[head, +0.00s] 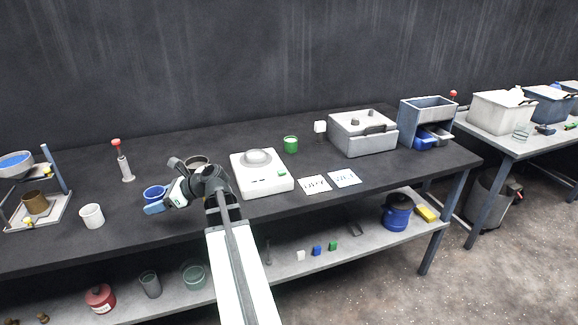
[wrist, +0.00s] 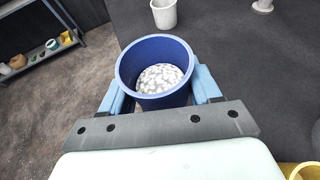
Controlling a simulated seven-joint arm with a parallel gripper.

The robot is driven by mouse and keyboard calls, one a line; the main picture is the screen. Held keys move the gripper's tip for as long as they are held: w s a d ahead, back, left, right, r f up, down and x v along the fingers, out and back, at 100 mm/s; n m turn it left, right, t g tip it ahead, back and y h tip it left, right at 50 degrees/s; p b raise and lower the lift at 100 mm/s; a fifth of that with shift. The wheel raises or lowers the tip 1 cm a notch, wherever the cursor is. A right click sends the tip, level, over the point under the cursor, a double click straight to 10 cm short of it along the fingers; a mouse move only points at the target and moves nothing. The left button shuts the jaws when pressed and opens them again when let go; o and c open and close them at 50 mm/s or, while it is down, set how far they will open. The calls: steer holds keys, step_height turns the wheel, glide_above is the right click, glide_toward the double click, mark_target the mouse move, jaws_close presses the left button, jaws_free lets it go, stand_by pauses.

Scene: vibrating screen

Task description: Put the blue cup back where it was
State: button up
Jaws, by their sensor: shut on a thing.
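The blue cup (wrist: 150,50) is between the two light-blue fingers of my gripper (wrist: 156,92) in the wrist view. It looks upright, and whitish granular material lies in its bottom. In the head view the blue cup (head: 154,192) is at the left part of the dark bench, with my gripper (head: 160,203) shut on it. I cannot tell whether the cup's base touches the bench. A white cup (head: 92,216) stands to its left; it also shows beyond the blue cup in the wrist view (wrist: 163,14).
A sieve stand (head: 38,208) with a brown cup is at the far left. A red-topped device (head: 123,162) stands behind. A white scale (head: 262,180), a green cup (head: 290,144), two labelled cards (head: 314,184) and a grey box machine (head: 362,138) are to the right. Bare bench lies around the white cup.

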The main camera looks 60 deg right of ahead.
mark_target(298, 165)
steer(key=s+d+m+h, duration=0.1)
steer(key=s+d, duration=0.1)
steer(key=d, duration=0.4)
steer(key=s+d+m+h, duration=0.1)
steer(key=s+d, duration=0.1)
steer(key=d, duration=0.4)
steer(key=s+d+m+t+h, duration=0.1)
steer(key=s+d, duration=0.1)
steer(key=d, duration=0.5)
steer(key=shift+s+r, duration=0.2)
steer(key=shift+r, duration=0.05)
steer(key=s+d+m+h, duration=0.1)
steer(key=s+d, duration=0.5)
steer(key=d, duration=0.5)
steer(key=s+d+r+m+h, duration=0.1)
steer(key=s+d, duration=0.4)
steer(key=d, duration=0.6)
steer(key=s+d+m+h, duration=0.1)
steer(key=s+d, duration=0.5)
steer(key=d, duration=0.5)
steer(key=shift+n+t, duration=0.3)
steer(key=shift+w+f, duration=0.15)
steer(key=shift+f, duration=2.3)
steer(key=shift+w+f, duration=0.15)
steer(key=shift+f, duration=2.25)
steer(key=shift+f, duration=0.15)
steer(key=o, duration=1.1)
steer(key=v, duration=1.2)
steer(key=shift+r, duration=0.2)
